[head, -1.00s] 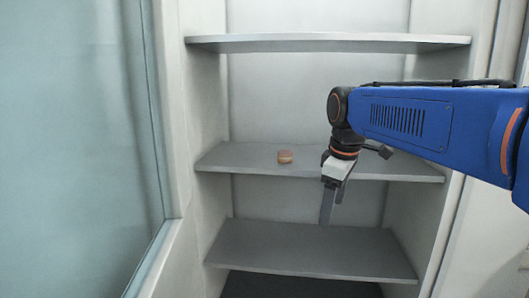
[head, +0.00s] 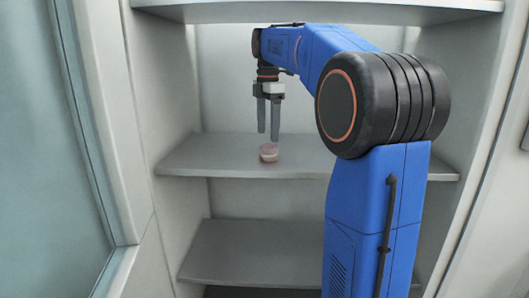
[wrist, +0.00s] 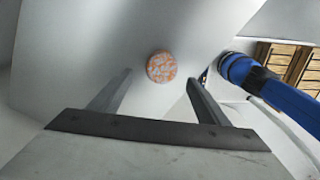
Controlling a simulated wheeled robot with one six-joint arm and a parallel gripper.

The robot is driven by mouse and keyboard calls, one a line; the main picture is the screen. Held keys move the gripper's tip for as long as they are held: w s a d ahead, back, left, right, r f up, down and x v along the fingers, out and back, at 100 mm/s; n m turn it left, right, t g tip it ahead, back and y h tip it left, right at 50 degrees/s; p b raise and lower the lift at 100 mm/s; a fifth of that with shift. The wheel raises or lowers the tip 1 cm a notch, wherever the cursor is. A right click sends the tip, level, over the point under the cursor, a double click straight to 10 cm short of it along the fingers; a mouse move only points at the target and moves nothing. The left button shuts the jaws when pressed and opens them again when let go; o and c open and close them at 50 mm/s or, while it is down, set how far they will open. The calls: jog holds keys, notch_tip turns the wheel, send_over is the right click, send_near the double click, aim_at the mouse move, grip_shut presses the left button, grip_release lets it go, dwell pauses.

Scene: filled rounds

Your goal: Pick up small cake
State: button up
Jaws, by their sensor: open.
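The small cake (head: 268,152) is a short round piece with a pinkish-brown top and a paler band. It sits on the middle shelf (head: 225,160), near the front edge. In the wrist view the cake (wrist: 161,67) shows a round orange-and-white patterned top, beyond the fingertips and roughly between their lines. My gripper (head: 268,138) points down above the shelf, its two grey fingers apart and empty. In the head view the fingertips appear just above the cake. Both fingers also show in the wrist view (wrist: 160,77), not touching the cake.
An upper shelf (head: 400,10) spans the cabinet above my arm, and a lower shelf (head: 250,250) lies below. A side wall (head: 165,90) closes the left. A glass door (head: 35,170) stands farther left. The middle shelf around the cake is otherwise bare.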

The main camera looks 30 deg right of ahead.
aim_at(269, 145)
jog(key=shift+s+d+f, duration=0.1)
jog(key=shift+f, duration=1.5)
jog(key=shift+s+d+f, duration=0.1)
jog(key=shift+f, duration=1.5)
jog(key=c, duration=0.8)
